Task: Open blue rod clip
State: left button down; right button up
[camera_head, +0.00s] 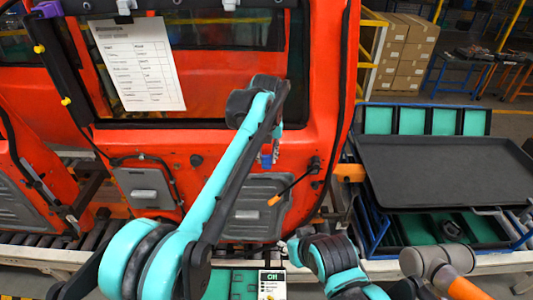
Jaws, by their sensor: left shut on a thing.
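My left arm reaches up from the lower left, bends at the top and comes down in front of the red door (205,165). My left gripper (268,157) is small and partly hidden by its own arm. It is shut on a small blue clip (266,161) at the door's right side, below the window. A thin black rod (295,184) with an orange tip slants across the door just below and right of the gripper. Whether the clip is open or closed is too small to tell. Links of my right arm show at the bottom centre, but its gripper does not show.
A printed sheet (138,65) hangs over the door window. A black tray (450,170) lies on a blue rack at the right. Cardboard boxes (405,50) are stacked behind. A roller conveyor (30,245) runs below the door.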

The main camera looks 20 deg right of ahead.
pick_arm(q)
jog(key=shift+w, duration=0.1)
dwell(0.5)
jog(key=c, duration=1.2)
grip_release()
jog(key=shift+r, duration=0.1)
jog(key=r, duration=0.4)
jog(key=s+r, duration=0.1)
jog(key=r, duration=0.6)
jog(key=shift+s+a+r, duration=0.2)
jog(key=shift+s+r, duration=0.1)
jog(key=shift+s, duration=0.05)
